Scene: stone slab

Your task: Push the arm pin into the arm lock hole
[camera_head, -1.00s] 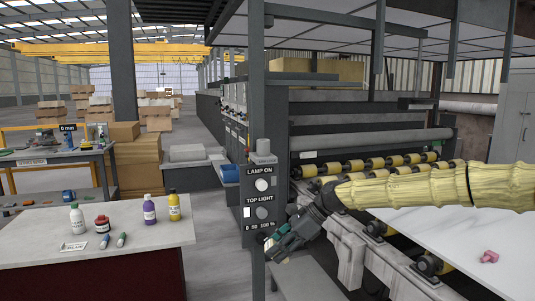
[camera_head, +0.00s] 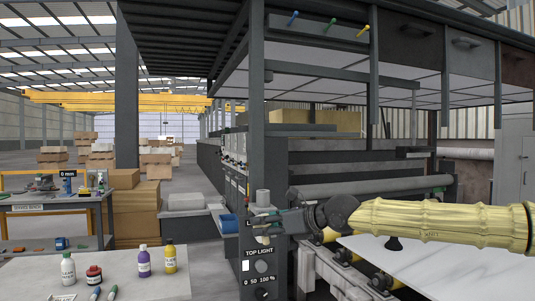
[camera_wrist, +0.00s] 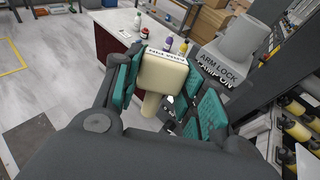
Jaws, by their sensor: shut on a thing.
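In the wrist view the arm pin (camera_wrist: 165,82) is a cream piece with a broad labelled head and a narrower round shaft. My gripper (camera_wrist: 163,92) is shut on it, with teal finger pads on both sides. The grey arm lock (camera_wrist: 232,50), marked ARM LOCK, stands just right of the pin, apart from it. Its hole cannot be made out. In the head view my gripper (camera_head: 262,220) is in front of the switch post, just below the grey arm lock (camera_head: 263,198), and covers the lamp label.
The switch panel (camera_head: 260,268) and its post stand close to my gripper. A roller machine (camera_head: 372,190) and white slab (camera_head: 440,260) lie to the right. A pale table (camera_head: 120,285) with several bottles and markers is at the lower left. Coloured knobs (camera_head: 332,24) show overhead.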

